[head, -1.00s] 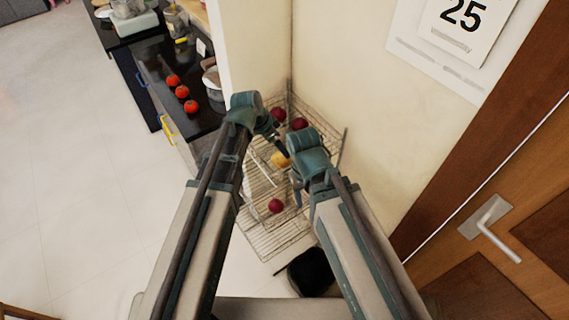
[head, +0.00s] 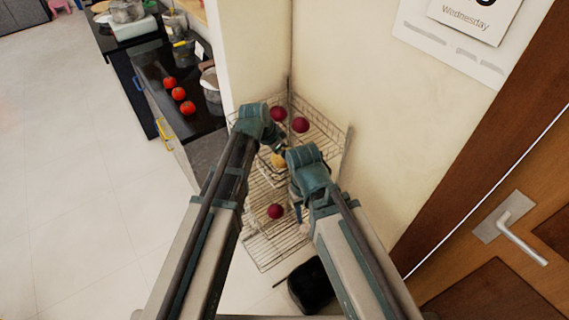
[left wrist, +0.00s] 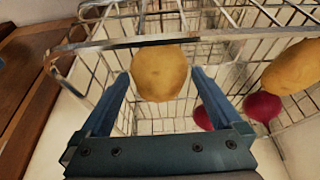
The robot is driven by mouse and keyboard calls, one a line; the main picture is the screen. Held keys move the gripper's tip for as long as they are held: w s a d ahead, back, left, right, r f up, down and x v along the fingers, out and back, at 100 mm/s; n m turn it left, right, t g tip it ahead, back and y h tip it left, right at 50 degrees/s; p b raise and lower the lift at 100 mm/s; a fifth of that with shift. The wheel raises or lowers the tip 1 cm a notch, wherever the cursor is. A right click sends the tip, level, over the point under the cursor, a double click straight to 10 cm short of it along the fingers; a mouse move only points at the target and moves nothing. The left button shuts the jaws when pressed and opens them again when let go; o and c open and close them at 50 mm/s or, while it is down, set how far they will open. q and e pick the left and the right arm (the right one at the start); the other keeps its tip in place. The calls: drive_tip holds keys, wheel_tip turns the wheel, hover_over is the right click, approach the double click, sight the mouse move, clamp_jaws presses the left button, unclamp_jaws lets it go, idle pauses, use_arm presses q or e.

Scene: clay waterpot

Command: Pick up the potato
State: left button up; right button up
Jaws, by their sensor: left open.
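A round yellow-brown potato (left wrist: 160,73) is in front of my left gripper (left wrist: 160,88) in the left wrist view, between the two open fingertips. I cannot tell whether the fingers touch it. In the head view the potato (head: 278,160) sits in the wire rack, partly hidden by my left gripper (head: 280,148). A second potato (left wrist: 293,66) lies at the right in the left wrist view. My right gripper (head: 297,211) hangs over the rack in the head view, mostly hidden by its wrist, so its jaws are unclear.
The tiered wire rack (head: 270,247) stands in the wall corner. It holds several red onions, one on a lower tier (head: 275,211). A black container (head: 311,284) is on the floor. A counter with tomatoes (head: 179,94) is left, a wooden door (head: 500,200) right.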

use_arm(q)
drive_tip(key=shift+f, duration=0.15)
drive_tip(key=c, duration=1.3)
